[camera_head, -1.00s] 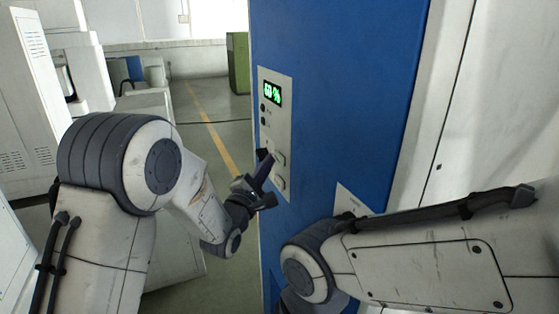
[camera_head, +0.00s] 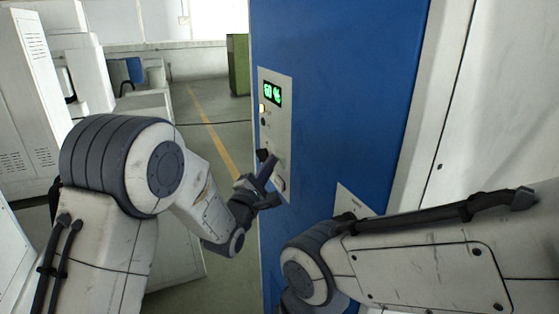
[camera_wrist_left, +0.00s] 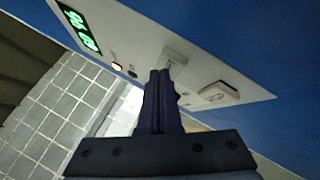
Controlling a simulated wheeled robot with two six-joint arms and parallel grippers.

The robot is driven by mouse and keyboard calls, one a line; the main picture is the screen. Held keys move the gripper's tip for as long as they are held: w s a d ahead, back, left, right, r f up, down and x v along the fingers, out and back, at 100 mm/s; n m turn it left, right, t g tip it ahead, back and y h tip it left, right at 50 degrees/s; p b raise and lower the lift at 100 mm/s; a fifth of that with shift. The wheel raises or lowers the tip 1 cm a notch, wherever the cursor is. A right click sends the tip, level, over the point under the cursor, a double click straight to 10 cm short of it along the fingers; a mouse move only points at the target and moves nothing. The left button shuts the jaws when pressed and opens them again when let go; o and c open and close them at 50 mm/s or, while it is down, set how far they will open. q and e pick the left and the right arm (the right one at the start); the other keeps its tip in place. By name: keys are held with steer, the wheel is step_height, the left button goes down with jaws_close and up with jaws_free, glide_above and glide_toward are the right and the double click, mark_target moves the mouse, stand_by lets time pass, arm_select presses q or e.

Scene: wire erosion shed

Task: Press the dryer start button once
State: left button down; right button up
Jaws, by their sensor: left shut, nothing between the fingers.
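The blue cabinet (camera_head: 340,95) has a light control panel (camera_head: 278,130) with a green-lit display (camera_head: 273,92). Below the display, the upper small lamp (camera_head: 262,108) glows and the lower lamp is dark. Two square buttons sit lower down, one above the other; no label is readable. My left gripper (camera_head: 270,166) is shut and empty, its fingertips at the upper button, which they mostly hide in the head view. In the left wrist view the tips overlap the edge of that button (camera_wrist_left: 175,59) and seem to touch it. The lower button (camera_wrist_left: 218,93) is clear of them. My right gripper is out of view.
My right forearm crosses in front of the cabinet's lower part, near a white plate (camera_head: 352,201). A green cabinet (camera_head: 238,64) stands farther back. Open floor with a yellow line (camera_head: 212,130) lies left of the blue cabinet.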

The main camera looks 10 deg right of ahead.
arm_select(q)
steer(key=shift+s+a+b, duration=0.25)
steer(key=shift+a+b, duration=0.1)
steer(key=shift+a, duration=0.4)
steer(key=a, duration=0.1)
steer(key=s+a, duration=0.1)
steer(key=a, duration=0.1)
steer(key=a+b, duration=0.1)
steer(key=shift+s+a, duration=0.3)
steer(key=shift+a, duration=0.1)
steer(key=shift+d, duration=0.1)
stand_by(0.3)
